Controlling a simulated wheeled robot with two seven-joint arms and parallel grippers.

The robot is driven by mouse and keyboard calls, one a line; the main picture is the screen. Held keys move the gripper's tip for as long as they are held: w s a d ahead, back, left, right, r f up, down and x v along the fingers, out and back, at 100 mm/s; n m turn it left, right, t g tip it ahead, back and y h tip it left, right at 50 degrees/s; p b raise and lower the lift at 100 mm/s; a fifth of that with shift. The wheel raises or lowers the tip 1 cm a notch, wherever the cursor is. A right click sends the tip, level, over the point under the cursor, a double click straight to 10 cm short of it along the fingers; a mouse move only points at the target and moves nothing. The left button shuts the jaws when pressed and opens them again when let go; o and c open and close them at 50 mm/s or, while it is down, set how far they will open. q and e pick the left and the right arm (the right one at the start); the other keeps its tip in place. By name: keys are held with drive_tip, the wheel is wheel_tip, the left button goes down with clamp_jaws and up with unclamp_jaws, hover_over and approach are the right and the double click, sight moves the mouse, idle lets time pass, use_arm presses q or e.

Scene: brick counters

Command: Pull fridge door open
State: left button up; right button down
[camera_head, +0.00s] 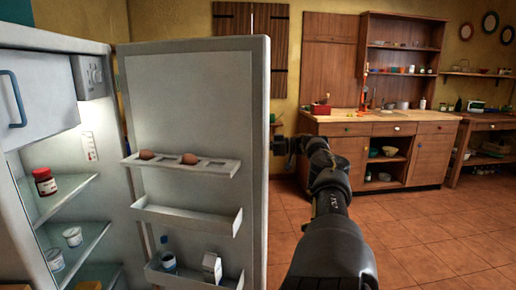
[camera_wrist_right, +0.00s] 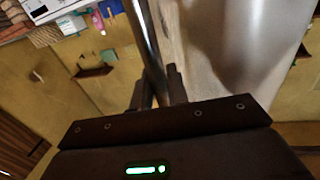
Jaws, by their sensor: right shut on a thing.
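The fridge door (camera_head: 192,90) stands wide open, its inner side facing me. The fridge body (camera_head: 60,44) is at the left, with its lit shelves exposed. My right arm reaches up to the door's outer edge, and my right gripper (camera_head: 281,146) is at that edge, partly hidden behind the door. In the right wrist view, my right gripper (camera_wrist_right: 157,90) is shut on the metal door handle (camera_wrist_right: 147,40), a long bar beside the door's pale outer face (camera_wrist_right: 235,45). My left gripper is not in view.
Door shelves hold eggs (camera_head: 189,158), a bottle (camera_head: 167,256) and a carton (camera_head: 212,266). A red-lidded jar (camera_head: 45,181) stands on a fridge shelf. A wooden cabinet (camera_head: 425,158) stands at the back right. Tiled floor (camera_head: 440,230) to the right is clear.

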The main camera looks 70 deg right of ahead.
drive_tip(key=c, duration=1.4)
unclamp_jaws()
drive_tip(key=shift+s+d, duration=0.1)
drive_tip(key=shift+c, duration=0.2)
drive_tip(key=shift+r, duration=0.1)
